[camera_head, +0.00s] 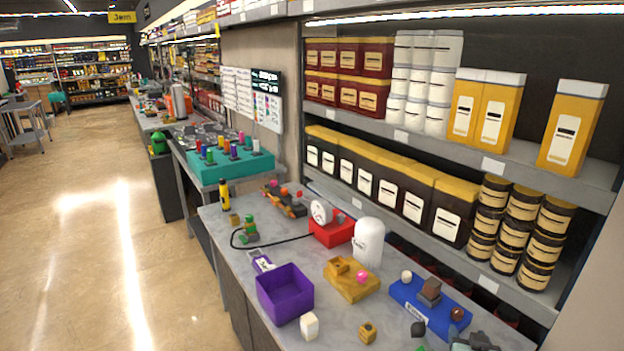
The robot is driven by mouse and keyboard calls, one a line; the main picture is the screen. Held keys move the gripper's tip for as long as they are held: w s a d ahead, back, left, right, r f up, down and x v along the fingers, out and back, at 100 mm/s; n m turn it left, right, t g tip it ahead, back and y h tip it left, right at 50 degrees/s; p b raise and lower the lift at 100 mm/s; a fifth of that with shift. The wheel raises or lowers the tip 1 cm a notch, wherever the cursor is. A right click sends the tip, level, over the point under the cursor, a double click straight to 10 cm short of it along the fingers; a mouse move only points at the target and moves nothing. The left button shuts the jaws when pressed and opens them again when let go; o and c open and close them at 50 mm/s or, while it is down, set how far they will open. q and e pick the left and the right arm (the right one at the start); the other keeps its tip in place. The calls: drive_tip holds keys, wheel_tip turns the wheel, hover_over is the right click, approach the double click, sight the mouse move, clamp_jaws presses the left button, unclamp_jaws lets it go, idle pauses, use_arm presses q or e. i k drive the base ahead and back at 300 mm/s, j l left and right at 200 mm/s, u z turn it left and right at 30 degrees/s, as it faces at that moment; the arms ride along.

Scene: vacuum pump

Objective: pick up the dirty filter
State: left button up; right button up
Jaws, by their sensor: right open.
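No part in view is clearly marked as the dirty filter. A dark brown block (429,291) stands on a blue tray (404,292) at the right of the counter, with a pale ball (406,275) and a brown ball (456,314); which of these is the filter I cannot tell. A red pump base (332,232) with a round white gauge (321,211) stands further back, beside a white domed jar (369,243). My right gripper (472,341) is open at the bottom edge, near the blue tray, partly cut off. My left gripper is out of view.
A purple open bin (285,294) stands at the front left of the counter. A yellow-brown block (351,281), a white cube (309,326) and a small brown cube (367,332) are near it. Loaded shelves (460,150) rise behind. A black cable runs left from the pump.

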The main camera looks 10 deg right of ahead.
sight(432, 287)
drive_tip(key=k+j, duration=0.25)
drive_tip(key=k, duration=0.2)
drive_tip(key=k+j, duration=0.2)
drive_tip(key=k, duration=0.3)
